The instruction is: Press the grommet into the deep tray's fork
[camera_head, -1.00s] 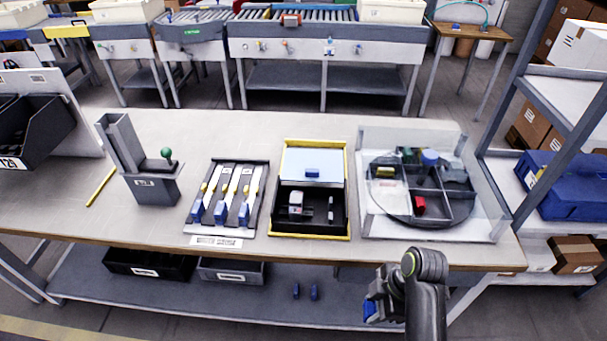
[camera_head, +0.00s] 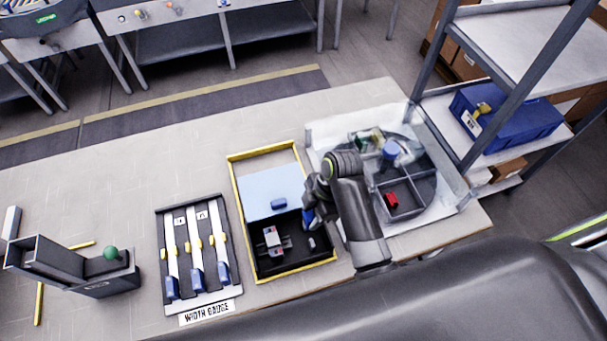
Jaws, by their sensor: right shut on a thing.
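The deep tray (camera_head: 244,245) has a yellow rim and a dark inside, with a pale blue panel (camera_head: 265,192) across its far part. In its open near part sits a small grey and red fixture (camera_head: 272,240). A small light piece (camera_head: 311,243) stands to its right. I cannot tell which of these is the fork. My right gripper (camera_head: 308,217) is over the tray's right side, close to the panel's near right corner. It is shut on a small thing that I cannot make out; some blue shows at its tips. I cannot pick out the grommet. My left gripper is out of view.
A width gauge (camera_head: 161,235) with blue and yellow sliders lies to the left. A grey stand (camera_head: 108,285) with a green knob is further left.

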